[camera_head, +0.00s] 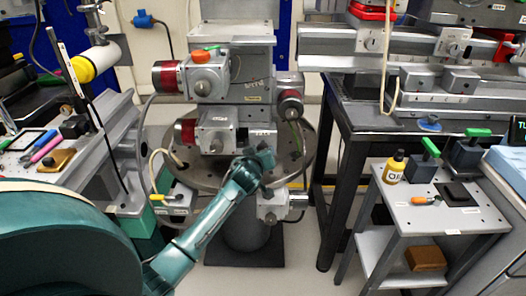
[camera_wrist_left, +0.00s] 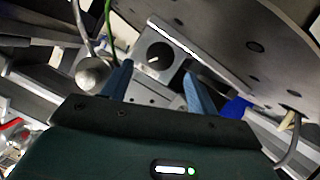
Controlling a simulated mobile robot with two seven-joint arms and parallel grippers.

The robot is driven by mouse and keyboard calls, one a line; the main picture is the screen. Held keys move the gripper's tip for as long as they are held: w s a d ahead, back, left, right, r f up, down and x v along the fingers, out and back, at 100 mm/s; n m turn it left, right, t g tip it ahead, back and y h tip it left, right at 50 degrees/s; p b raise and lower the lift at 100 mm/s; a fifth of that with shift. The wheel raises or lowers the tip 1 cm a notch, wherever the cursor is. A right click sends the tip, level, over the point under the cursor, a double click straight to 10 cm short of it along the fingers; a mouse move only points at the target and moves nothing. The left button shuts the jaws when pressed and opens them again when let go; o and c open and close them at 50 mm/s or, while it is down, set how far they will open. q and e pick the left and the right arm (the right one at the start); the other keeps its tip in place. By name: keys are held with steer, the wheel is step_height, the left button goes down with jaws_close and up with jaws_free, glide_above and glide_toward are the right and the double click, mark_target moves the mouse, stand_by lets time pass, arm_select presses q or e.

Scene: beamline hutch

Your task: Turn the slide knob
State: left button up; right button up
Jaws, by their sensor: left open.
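A grey block with a dark round face (camera_wrist_left: 158,52) shows between my fingers in the left wrist view. It may be the slide knob, but I cannot tell for certain. My left gripper (camera_wrist_left: 158,88) is open, with its blue fingers apart and nothing held. In the head view, my left gripper (camera_head: 264,160) is at the front of the motorised stage stack, over the round plate (camera_head: 210,175). A grey block (camera_head: 270,206) sits just below the plate's front edge. The gripper partly hides this area. My right gripper is in neither view.
The round plate (camera_wrist_left: 255,46) fills the upper right of the wrist view. A silver rounded part (camera_wrist_left: 92,72) and a green cable are near the left finger. A cart (camera_head: 425,215) with a yellow bottle (camera_head: 395,168) stands right, and a cluttered bench (camera_head: 100,140) left.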

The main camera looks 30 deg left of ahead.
mark_target(263, 147)
arm_select(q)
steer(key=b+x, duration=0.1)
steer(key=x, duration=0.5)
steer(key=shift+w+f, duration=0.1)
steer(key=shift+w, duration=0.1)
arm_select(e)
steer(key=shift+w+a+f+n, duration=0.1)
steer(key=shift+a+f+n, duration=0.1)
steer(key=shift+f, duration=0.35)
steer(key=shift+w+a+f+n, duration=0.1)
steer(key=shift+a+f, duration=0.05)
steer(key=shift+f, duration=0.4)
arm_select(q)
steer(key=c, duration=1)
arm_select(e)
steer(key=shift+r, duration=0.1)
